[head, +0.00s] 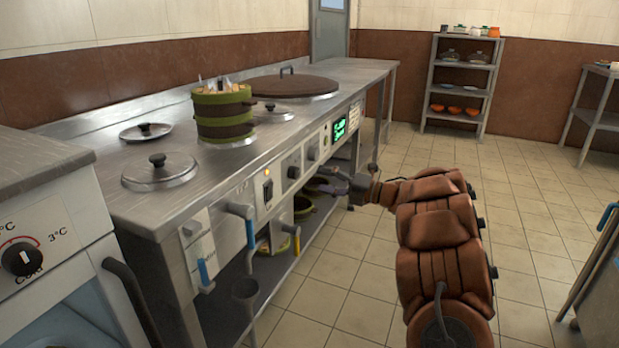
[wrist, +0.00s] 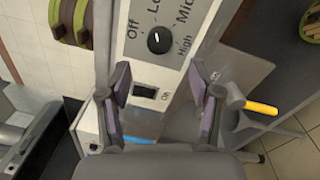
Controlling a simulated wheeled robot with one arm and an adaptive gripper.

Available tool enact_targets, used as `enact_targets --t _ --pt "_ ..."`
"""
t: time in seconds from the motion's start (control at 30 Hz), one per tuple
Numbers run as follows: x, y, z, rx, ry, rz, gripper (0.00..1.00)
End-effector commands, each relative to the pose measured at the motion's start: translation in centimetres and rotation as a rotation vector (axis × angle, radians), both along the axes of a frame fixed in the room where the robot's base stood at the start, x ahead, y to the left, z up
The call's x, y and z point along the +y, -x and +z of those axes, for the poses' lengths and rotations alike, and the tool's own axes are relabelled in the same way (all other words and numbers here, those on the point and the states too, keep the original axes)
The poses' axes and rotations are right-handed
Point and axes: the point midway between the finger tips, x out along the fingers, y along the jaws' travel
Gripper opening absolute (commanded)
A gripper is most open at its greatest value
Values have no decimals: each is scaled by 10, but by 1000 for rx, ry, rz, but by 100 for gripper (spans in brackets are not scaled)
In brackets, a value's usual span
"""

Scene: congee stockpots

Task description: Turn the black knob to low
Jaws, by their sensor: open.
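A round black knob (wrist: 159,40) with a small white mark sits on a pale panel in the wrist view. Printed words Off, Low, Mid and High surround it, with Low partly cut off; the mark's exact setting is too small to tell. My gripper (wrist: 160,88) is open and empty, its purple-padded fingers apart below the knob in the picture, not touching it. In the head view my gripper (head: 328,182) is in front of the counter's front panel, where a black knob (head: 293,172) shows; I cannot tell whether it is the same one.
A rocker switch (wrist: 145,92) lies between my fingers in the picture. A yellow-tipped handle (wrist: 260,107) juts out at right. Blue-gripped levers (head: 249,232) stick out from the counter front (head: 165,225). A cold-dial knob (head: 22,259) is at far left.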

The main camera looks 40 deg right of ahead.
Motion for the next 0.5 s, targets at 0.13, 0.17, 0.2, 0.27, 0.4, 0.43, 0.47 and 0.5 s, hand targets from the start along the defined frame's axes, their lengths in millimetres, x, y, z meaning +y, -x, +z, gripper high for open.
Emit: enact_targets --t 0.13,0.17,0.2,0.27,0.4,0.43,0.47,0.5 --pt "-14 20 -1 0 0 -2 63" --pt "-16 23 -1 0 0 -2 63" --pt "-18 27 -2 0 0 -2 63" --pt "-20 30 -2 1 0 -1 63" --pt "-23 36 -3 1 0 0 63" --pt "-24 36 -3 1 0 0 63" --pt "-24 36 -3 1 0 0 63" --pt "-24 36 -3 1 0 0 63"
